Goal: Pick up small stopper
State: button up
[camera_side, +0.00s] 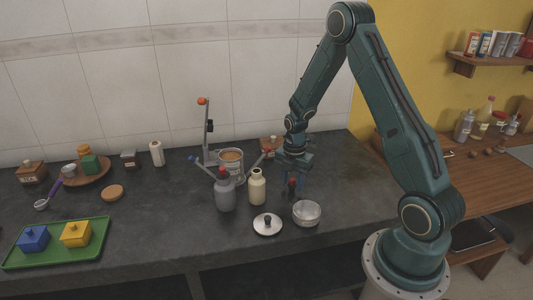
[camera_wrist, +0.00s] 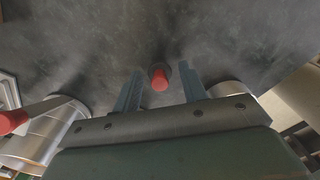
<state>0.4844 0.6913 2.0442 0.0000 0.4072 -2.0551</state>
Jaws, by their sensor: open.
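A small red stopper (camera_wrist: 160,80) shows in the wrist view between my two finger tips, seen from above. In the side view a small dark red piece (camera_side: 292,187), which looks like the same stopper, stands on the counter just below my gripper (camera_side: 299,182). My gripper is open and points down, with one finger on each side of the stopper in the wrist view (camera_wrist: 161,88). A gap shows between the stopper and both fingers. The stopper's lower part is hard to make out.
A metal bowl (camera_side: 307,214) and a lid with a dark knob (camera_side: 267,226) lie close in front. A cream bottle (camera_side: 257,189) and a grey red-topped canister (camera_side: 225,196) stand left of my gripper. A green tray (camera_side: 90,252) is far left. Counter right of my gripper is clear.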

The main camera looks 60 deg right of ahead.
jog(key=shift+f, duration=0.6)
jog(key=c, duration=0.8)
